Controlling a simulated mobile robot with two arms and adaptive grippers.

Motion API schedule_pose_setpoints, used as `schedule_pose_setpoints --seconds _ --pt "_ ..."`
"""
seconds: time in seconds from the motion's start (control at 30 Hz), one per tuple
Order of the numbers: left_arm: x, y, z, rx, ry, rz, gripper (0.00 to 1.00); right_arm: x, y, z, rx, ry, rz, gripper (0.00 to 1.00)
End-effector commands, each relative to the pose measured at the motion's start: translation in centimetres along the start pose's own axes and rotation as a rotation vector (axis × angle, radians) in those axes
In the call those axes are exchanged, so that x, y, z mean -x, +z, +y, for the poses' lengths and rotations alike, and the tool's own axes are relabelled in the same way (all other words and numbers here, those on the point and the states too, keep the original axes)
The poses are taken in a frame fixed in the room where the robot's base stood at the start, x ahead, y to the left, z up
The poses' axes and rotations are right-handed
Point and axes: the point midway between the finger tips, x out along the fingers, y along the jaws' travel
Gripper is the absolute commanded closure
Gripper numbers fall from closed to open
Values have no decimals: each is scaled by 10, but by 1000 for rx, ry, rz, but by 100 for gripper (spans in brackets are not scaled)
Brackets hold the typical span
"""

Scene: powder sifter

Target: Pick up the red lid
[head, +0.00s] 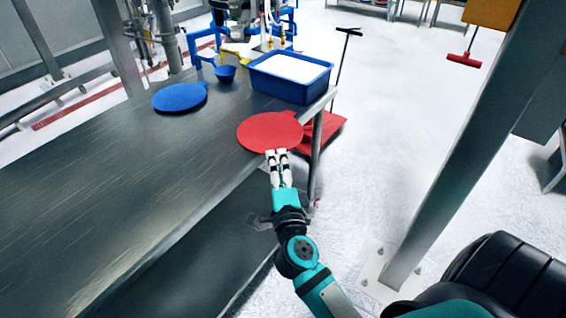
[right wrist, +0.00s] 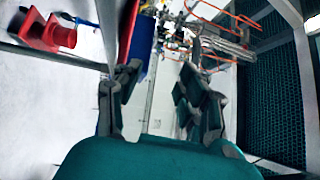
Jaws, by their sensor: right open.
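The red lid (head: 270,132) is a flat round disc at the right edge of the metal table, partly reaching over that edge. My right gripper (head: 277,153) is at the lid's near edge in the head view, its fingertips overlapping the rim. In the right wrist view the right gripper (right wrist: 158,92) is open, with a clear gap between its fingers. A narrow red strip (right wrist: 127,28), which looks like the lid edge-on, shows just beyond the left finger. I cannot tell whether the fingers touch the lid. My left gripper is not in view.
The metal table (head: 90,180) holds a blue lid (head: 180,97), a small blue cup (head: 225,74) and a blue tub (head: 290,82) of white powder. A grey post (head: 455,150) rises at right.

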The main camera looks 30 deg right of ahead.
Motion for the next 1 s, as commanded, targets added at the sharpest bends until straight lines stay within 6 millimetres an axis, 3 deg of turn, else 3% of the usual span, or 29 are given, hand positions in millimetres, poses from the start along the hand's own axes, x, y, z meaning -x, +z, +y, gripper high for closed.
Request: schedule_pose_setpoints --seconds 0.03,0.1,0.23,0.37,0.7,1.0 --pt "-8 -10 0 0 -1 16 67 8 -15 20 -11 50 62 60" --pt "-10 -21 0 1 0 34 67 14 -30 34 -18 97 120 60" --pt "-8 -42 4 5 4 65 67 12 -41 42 -21 128 160 60" --pt "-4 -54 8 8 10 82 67 -11 -45 43 -19 125 160 60" --pt "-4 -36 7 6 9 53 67 -81 -55 53 -20 124 158 60" --pt "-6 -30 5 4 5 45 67 -106 -58 58 -20 126 157 60"
